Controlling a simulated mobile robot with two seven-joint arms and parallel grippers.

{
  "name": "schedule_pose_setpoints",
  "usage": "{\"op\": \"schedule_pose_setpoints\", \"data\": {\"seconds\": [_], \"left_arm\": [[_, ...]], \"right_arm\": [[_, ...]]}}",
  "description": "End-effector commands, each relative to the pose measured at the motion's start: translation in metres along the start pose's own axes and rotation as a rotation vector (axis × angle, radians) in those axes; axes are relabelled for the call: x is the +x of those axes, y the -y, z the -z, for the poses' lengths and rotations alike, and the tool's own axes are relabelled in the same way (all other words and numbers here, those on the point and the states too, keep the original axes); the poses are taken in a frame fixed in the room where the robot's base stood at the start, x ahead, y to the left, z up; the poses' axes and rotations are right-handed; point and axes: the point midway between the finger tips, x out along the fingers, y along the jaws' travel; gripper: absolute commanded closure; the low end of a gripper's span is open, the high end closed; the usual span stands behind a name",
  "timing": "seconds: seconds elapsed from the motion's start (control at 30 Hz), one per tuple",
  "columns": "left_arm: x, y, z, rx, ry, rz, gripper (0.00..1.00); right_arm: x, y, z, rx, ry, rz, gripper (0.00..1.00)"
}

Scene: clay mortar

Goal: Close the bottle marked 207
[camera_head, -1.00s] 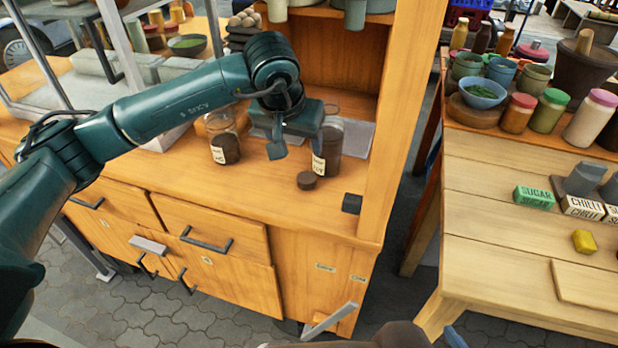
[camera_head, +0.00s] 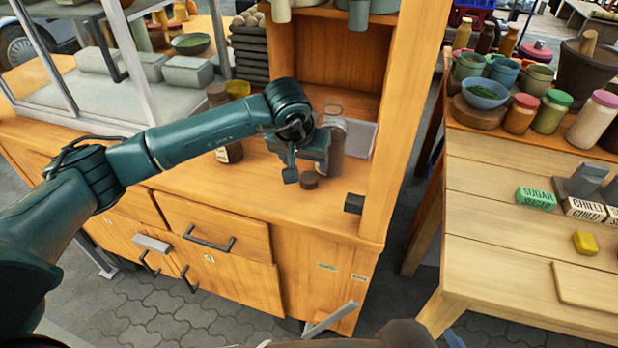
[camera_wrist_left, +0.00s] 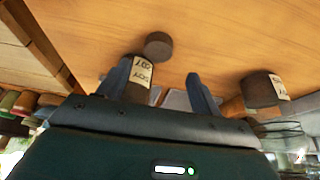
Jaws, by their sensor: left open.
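The bottle marked 207 (camera_head: 335,150) is a clear jar with dark contents, upright on the wooden counter; my gripper hides part of it. In the left wrist view its label "SOY 207" (camera_wrist_left: 142,72) shows beside one finger. A dark round lid (camera_head: 310,183) lies on the counter in front of it and also shows in the wrist view (camera_wrist_left: 158,46). My left gripper (camera_head: 306,172) is open and empty above the counter, just behind and above the lid; its two fingers (camera_wrist_left: 160,72) show apart. My right gripper is not in view.
A second labelled dark jar (camera_head: 232,152) stands to the left, partly behind my arm; it also shows in the wrist view (camera_wrist_left: 262,90). A small black block (camera_head: 353,203) sits near the counter's right edge. A wooden post (camera_head: 395,120) rises at the right.

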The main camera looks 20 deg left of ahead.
Motion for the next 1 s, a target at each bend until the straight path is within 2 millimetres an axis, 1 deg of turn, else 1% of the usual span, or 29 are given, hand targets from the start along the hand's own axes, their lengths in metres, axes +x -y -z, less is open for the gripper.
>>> {"op": "schedule_pose_setpoints", "data": {"seconds": [0.17,0.27,0.4,0.53,0.9,1.0], "left_arm": [[0.004,-0.001,-0.001,-0.001,0.002,0.000,0.35],[0.016,-0.003,-0.005,-0.001,0.006,0.000,0.35],[0.038,-0.006,-0.007,-0.003,0.005,-0.001,0.35],[0.050,-0.005,-0.006,-0.003,0.001,0.000,0.35],[0.052,-0.005,-0.006,-0.001,0.001,0.000,0.35],[0.052,-0.005,-0.006,-0.001,0.000,0.000,0.43]], "right_arm": [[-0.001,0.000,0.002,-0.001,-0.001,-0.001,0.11],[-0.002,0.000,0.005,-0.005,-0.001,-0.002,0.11],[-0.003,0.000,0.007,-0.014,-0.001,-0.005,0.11],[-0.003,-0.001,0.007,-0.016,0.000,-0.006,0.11],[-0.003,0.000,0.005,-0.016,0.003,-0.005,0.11],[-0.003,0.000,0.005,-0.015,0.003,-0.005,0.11]]}}
